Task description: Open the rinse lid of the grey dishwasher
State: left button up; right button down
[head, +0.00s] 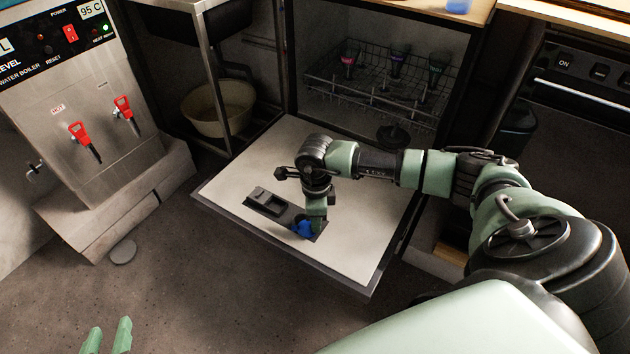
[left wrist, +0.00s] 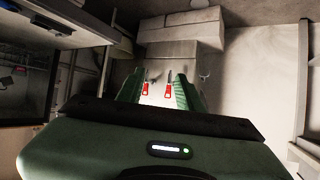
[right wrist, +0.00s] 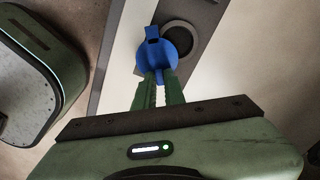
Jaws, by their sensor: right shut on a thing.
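The dishwasher's door (head: 235,185) is folded down flat, its pale inner face up. A dark dispenser panel (head: 268,203) is set in it. The blue rinse lid (head: 301,229) is at the panel's near right end. In the right wrist view the blue lid (right wrist: 180,60) lies partly over a dark round opening (right wrist: 181,37), much of which is uncovered. My right gripper (head: 313,227) points down and is shut on the lid's raised part; its fingertips also show in the right wrist view (right wrist: 161,78). My left gripper (head: 106,338) is open and empty, low at the left, away from the door.
A rack (head: 375,95) with several glasses is inside the dishwasher. A water boiler (head: 90,110) with red taps stands at the left. A beige bowl (head: 215,108) sits on a shelf beside the dishwasher. The floor (head: 190,290) in front is mostly clear.

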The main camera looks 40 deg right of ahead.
jog(key=m+p, duration=0.1)
jog(key=s+a+m, duration=0.1)
jog(key=shift+r+m+p, duration=0.2)
jog(key=shift+m+p, duration=0.15)
jog(key=shift+m, duration=0.05)
jog(key=shift+s+a+m+p, duration=0.35)
jog(key=shift+m+p, duration=0.3)
jog(key=shift+m, duration=0.35)
pick_arm(q)
jog(key=s+a+f+g+y, duration=0.1)
jog(key=s+a+f+g, duration=0.1)
jog(key=s, duration=0.5)
jog(key=s+a+f+g+y, duration=0.1)
jog(key=s+a+f+g, duration=0.1)
jog(key=s+f+g, duration=0.2)
jog(key=shift+s+a+g+p, duration=0.35)
jog(key=shift+s+g+p, duration=0.1)
jog(key=shift+s+g, duration=0.8)
pick_arm(e)
jog(key=shift+s+a+f+m, duration=0.1)
jog(key=shift+a+m, duration=0.35)
jog(key=shift+m, duration=0.45)
pick_arm(q)
jog(key=shift+s, duration=0.1)
pick_arm(e)
jog(key=c, duration=1.5)
grip_release()
